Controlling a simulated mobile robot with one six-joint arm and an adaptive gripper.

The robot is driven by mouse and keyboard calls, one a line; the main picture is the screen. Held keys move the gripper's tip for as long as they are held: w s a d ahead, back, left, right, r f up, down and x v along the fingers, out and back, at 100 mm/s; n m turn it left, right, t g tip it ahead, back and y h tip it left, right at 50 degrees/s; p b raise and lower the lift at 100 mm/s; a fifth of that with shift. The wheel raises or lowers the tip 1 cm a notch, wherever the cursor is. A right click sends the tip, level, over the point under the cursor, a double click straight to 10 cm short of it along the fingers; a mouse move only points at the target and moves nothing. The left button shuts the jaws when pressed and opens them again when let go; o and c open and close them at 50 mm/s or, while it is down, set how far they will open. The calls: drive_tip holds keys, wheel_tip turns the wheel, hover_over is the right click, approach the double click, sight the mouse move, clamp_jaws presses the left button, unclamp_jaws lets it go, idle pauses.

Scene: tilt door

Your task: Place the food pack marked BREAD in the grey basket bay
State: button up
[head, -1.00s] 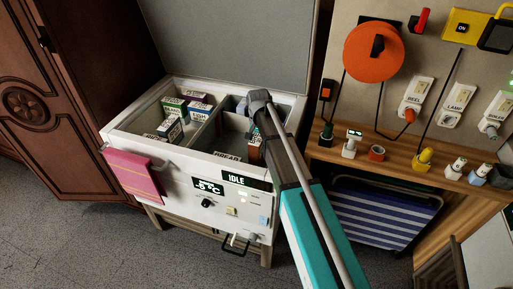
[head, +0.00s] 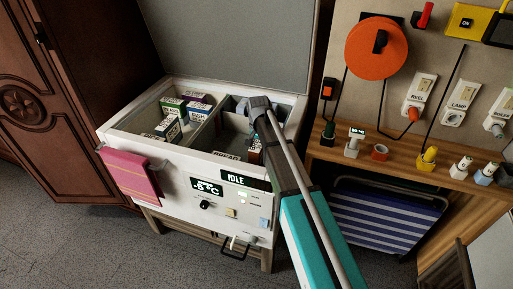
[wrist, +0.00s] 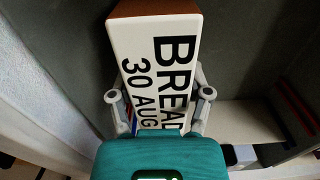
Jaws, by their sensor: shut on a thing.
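The BREAD pack (wrist: 160,65) fills the middle of the wrist view, with a white face reading BREAD 30 AUG and a brown end. My gripper (wrist: 160,97) is shut on it, one finger on each side. In the head view, the brown pack (head: 255,153) is partly hidden by my gripper (head: 254,140), inside the right bay of the open white chest. The right bay (head: 230,138) has grey walls, and a white BREAD strip (head: 226,156) shows at its front edge. Whether the pack touches the bay floor cannot be told.
Several packs, including a green one (head: 172,106), stand in the left bay, behind a divider (head: 204,131). The lid (head: 235,45) is up. A pink towel (head: 130,173) hangs at the front. A shelf with plugs and a reel (head: 376,48) stands to the right.

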drive_tip(key=shift+f, duration=0.15)
drive_tip(key=o, duration=1.3)
drive_tip(key=shift+o, duration=0.2)
drive_tip(key=shift+r, duration=0.2)
wheel_tip(320, 180, up, 12)
drive_tip(key=p, duration=1.2)
drive_tip(key=s+d+n, duration=0.2)
drive_tip(key=s+d, duration=0.5)
drive_tip(key=s, duration=0.5)
drive_tip(key=s+d+n, duration=0.2)
drive_tip(key=s+d, duration=0.5)
drive_tip(key=s, duration=0.5)
drive_tip(key=shift+d, duration=0.35)
drive_tip(key=shift+s, duration=0.1)
